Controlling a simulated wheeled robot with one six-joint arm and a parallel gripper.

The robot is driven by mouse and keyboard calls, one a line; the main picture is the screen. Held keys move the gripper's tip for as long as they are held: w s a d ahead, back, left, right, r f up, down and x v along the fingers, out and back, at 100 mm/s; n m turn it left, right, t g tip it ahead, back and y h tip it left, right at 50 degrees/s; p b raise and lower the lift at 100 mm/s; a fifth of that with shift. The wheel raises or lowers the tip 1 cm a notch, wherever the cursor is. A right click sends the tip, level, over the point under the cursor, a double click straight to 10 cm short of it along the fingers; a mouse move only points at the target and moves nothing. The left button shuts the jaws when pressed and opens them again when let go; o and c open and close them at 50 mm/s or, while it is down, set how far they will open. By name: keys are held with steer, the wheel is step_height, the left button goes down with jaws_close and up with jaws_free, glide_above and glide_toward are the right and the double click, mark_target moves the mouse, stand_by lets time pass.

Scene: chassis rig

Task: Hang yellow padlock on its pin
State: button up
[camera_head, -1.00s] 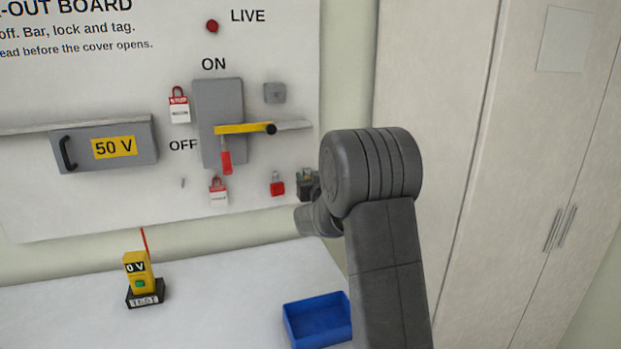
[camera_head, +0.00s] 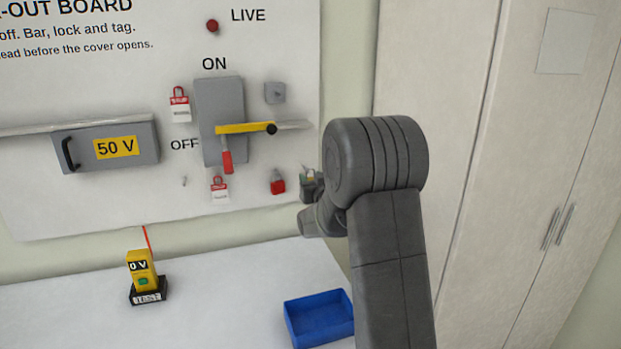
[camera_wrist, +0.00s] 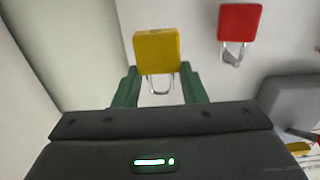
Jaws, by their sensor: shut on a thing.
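The yellow padlock (camera_wrist: 156,50) sits between the green fingers of my gripper (camera_wrist: 159,74) in the wrist view, its metal shackle toward my palm. My gripper is shut on it. In the head view my gripper (camera_head: 311,183) is at the board's lower right edge, partly hidden by my arm; the padlock is too small there to make out clearly. A small bare pin (camera_head: 184,181) sticks out of the board below OFF. I cannot tell whether the shackle touches any pin.
A red padlock (camera_head: 278,182) hangs left of my gripper; it also shows in the wrist view (camera_wrist: 239,24). The switch (camera_head: 220,110) has a yellow bar and red handle. A blue tray (camera_head: 319,318) and yellow tester (camera_head: 142,273) stand on the table. A cabinet (camera_head: 490,150) is at right.

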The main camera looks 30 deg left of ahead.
steer(key=shift+b+v, duration=1.35)
steer(key=shift+v, duration=1.3)
